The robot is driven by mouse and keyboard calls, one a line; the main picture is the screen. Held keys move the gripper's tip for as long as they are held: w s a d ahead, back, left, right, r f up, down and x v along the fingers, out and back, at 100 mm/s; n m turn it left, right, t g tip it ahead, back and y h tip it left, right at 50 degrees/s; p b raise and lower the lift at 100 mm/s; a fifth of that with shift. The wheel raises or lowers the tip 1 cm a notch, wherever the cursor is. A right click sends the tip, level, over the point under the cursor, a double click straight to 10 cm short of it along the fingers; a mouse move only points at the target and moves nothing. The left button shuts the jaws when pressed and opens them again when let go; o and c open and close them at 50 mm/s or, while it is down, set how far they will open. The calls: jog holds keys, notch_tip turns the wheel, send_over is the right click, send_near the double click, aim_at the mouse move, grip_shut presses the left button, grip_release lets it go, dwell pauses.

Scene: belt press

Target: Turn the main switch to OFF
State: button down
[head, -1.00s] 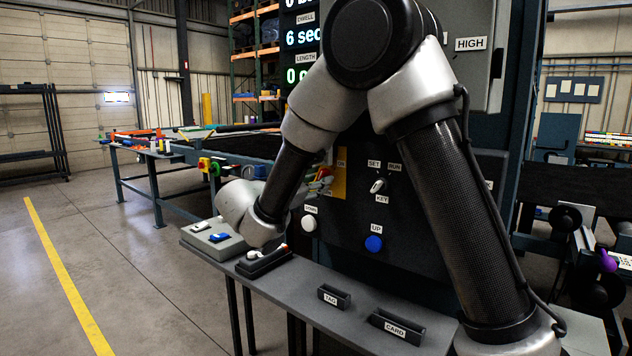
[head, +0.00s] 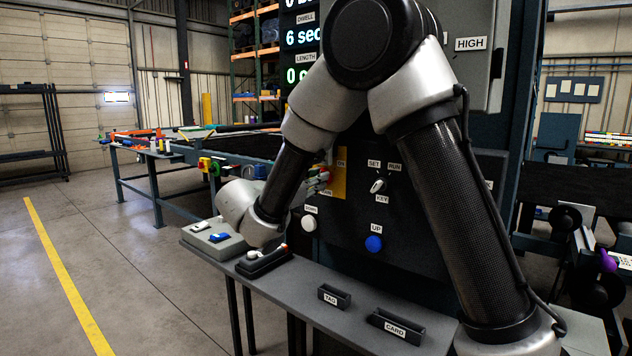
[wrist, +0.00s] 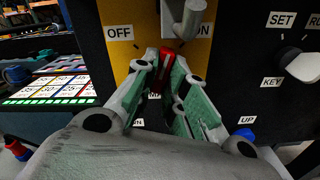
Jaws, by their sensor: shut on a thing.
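The main switch has a red handle (wrist: 167,58) on a yellow plate (wrist: 117,60), with an OFF label to its left and an ON label to its right. The handle stands close to upright, its top between the two labels. My gripper (wrist: 161,70) has its green-padded fingers shut on the red handle, from either side. The fingers hide much of the handle and its pivot. In the head view the yellow plate (head: 341,183) shows beside my arm, and my gripper (head: 322,180) is partly hidden there.
A grey metal fitting (wrist: 184,18) hangs just above the handle. The key switch (head: 377,186), white button (head: 309,223) and blue UP button (head: 374,243) are on the same dark panel. A grey shelf (head: 290,310) with small trays lies below.

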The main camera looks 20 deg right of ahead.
jog(key=n, duration=1.2)
jog(key=shift+w+n, duration=0.1)
jog(key=shift+n, duration=0.2)
dwell(0.4)
jog(key=c, duration=1.5)
grip_release()
jog(key=shift+o, duration=0.2)
